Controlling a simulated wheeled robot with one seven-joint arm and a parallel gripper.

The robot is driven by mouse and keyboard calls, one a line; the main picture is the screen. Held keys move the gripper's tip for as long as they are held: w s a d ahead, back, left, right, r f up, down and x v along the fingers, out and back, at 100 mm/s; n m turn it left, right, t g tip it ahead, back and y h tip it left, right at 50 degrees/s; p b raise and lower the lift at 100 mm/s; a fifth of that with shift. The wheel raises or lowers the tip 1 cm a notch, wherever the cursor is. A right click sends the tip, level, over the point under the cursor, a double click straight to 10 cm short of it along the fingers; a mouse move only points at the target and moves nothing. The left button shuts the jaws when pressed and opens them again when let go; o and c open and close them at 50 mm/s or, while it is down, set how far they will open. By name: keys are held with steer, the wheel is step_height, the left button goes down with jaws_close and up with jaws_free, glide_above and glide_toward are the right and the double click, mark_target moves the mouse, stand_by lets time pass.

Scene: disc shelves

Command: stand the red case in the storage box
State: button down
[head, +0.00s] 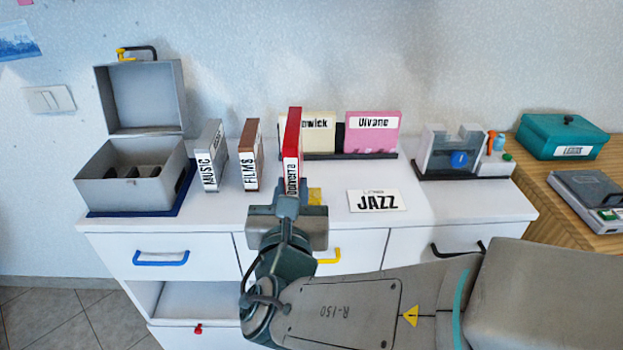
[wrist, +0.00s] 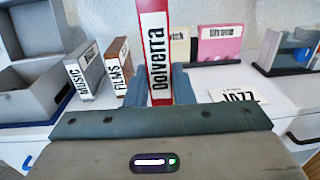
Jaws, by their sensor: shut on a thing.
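The red case (head: 293,138), labelled "Dolverra" or similar on its white spine, stands upright in my gripper (head: 288,200). My gripper is shut on its lower part; the case also fills the middle of the wrist view (wrist: 156,50). Whether its bottom touches the cabinet top is hidden by my gripper. The grey storage box (head: 120,192) stands at the left end of the cabinet on a blue mat, its lid raised. Dividers show inside it. The held case is to the right of the box, past the two dividers marked MUSIC and FILMS.
The MUSIC block (head: 211,158) and FILMS block (head: 250,155) stand between box and gripper. A cream case (head: 318,140) and a pink case (head: 372,135) stand in a dark rack behind. A JAZZ card (head: 377,200) lies at right. A grey holder (head: 452,150) stands farther right.

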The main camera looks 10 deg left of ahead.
steer(key=shift+s+a+f+n+y, duration=0.1)
steer(key=shift+s+a+n+y, duration=0.2)
steer(key=shift+y, duration=0.1)
steer(key=b, duration=0.3)
glide_above(267, 203)
steer(key=d+v, duration=0.1)
steer(key=v, duration=0.4)
step_height(267, 203, down, 7)
steer(key=shift+w+a+r, duration=0.1)
steer(key=shift+w+r, duration=0.05)
steer(key=shift+f+b, duration=0.3)
steer(key=shift+f, duration=1.7)
steer(key=shift+f, duration=0.1)
steer(key=c, duration=1.3)
jaws_free()
steer(key=shift+o, duration=0.2)
